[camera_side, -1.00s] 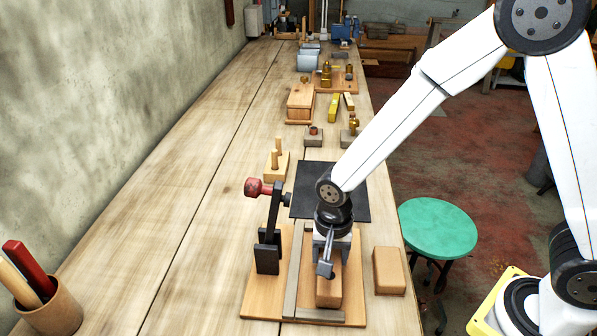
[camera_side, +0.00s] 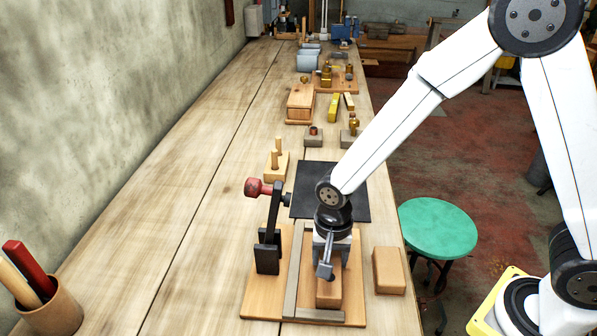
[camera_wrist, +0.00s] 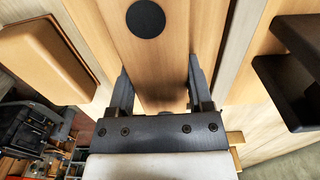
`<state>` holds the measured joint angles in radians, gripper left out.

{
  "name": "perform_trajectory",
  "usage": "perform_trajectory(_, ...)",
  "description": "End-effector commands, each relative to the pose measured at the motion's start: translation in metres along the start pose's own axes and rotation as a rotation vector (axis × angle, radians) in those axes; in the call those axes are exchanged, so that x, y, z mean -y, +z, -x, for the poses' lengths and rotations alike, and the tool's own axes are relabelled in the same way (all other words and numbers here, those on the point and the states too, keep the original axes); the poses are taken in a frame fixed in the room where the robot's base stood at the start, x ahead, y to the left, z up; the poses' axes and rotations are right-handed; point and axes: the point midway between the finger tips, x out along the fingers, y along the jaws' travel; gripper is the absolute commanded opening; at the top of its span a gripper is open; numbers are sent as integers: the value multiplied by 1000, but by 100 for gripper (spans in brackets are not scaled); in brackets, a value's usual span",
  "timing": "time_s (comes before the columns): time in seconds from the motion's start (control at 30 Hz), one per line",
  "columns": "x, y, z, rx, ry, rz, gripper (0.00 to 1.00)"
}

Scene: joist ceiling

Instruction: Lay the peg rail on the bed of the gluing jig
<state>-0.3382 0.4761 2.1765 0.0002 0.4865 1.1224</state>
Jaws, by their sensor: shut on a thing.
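The peg rail (camera_side: 328,293) is a plain wooden block. It also shows in the wrist view (camera_wrist: 150,55), with a black round spot on its upper face. My gripper (camera_side: 328,268) is shut on it, one finger on each side in the wrist view (camera_wrist: 158,95). The gluing jig (camera_side: 262,300) is a wooden board with grey fences and a black clamp (camera_side: 268,250) with a red knob. The rail is over the jig's bed, right of the long fence and behind the front fence. I cannot tell whether its underside touches the bed.
A loose wooden block (camera_side: 389,270) lies just right of the jig. A dark mat (camera_side: 310,190) lies behind it, with a two-peg wooden block (camera_side: 277,166) to its left. A pencil cup (camera_side: 50,308) stands front left. The bench's left side is mostly clear.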

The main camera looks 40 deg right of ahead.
Motion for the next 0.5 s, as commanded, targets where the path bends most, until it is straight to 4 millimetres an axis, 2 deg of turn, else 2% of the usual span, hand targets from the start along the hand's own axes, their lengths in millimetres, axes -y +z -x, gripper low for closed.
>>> perform_trajectory(0.13,0,0,-1,0,-1,0,0)
perform_trajectory(0.17,0,0,-2,-1,-1,0,69)
perform_trajectory(0.2,0,0,-1,-1,-1,0,81)
perform_trajectory(0.27,0,0,-1,-1,-1,0,100)
perform_trajectory(0.5,0,0,-2,0,0,0,100)
